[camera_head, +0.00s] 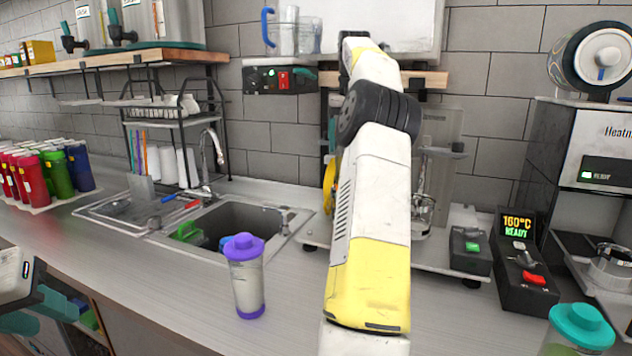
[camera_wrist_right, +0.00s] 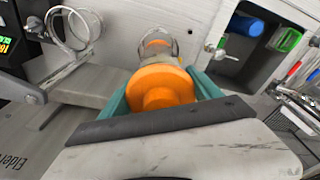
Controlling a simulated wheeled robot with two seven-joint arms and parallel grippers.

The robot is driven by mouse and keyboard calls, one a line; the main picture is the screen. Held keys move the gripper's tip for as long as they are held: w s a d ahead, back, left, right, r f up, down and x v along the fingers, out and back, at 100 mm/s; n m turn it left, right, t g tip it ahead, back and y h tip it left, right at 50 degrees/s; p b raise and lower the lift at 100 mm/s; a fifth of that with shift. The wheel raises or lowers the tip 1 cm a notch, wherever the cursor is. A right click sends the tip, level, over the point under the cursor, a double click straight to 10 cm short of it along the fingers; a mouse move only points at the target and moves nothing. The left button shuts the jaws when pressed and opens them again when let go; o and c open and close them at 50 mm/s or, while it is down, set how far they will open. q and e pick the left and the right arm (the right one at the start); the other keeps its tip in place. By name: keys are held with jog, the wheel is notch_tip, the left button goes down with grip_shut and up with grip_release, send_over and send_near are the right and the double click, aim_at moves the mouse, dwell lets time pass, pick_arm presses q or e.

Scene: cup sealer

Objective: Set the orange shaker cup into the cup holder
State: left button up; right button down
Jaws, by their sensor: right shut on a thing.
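The orange shaker cup (camera_wrist_right: 162,88) shows in the right wrist view with its orange lid towards the camera and its clear body beyond. My right gripper (camera_wrist_right: 165,95) is shut on it, with teal fingers on both sides of the lid. In the head view my right arm covers the cup and that gripper. A metal wire ring (camera_wrist_right: 73,28), apparently the cup holder, is at the upper left of the wrist view. The cup is beside it and apart from it. My left gripper (camera_head: 38,312) is open and empty at the lower left of the head view.
A purple-lidded shaker (camera_head: 246,275) stands on the counter before the sink (camera_head: 235,217). A teal-lidded shaker (camera_head: 580,330) is at the lower right. A control box (camera_head: 526,275) reads 160°C READY. Several coloured cups (camera_head: 32,178) stand at left. The front counter is mostly clear.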

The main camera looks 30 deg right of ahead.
jog(key=shift+f, duration=4.05)
jog(key=shift+f, duration=0.1)
jog(key=shift+c, duration=0.6)
grip_release()
jog(key=r, duration=0.7)
jog(key=s+r, duration=0.1)
jog(key=r, duration=0.3)
jog(key=shift+s+a+r, duration=0.1)
jog(key=shift+a+r, duration=0.15)
jog(key=shift+r, duration=0.05)
jog(key=shift+s+r, duration=0.1)
jog(key=shift+r, duration=0.25)
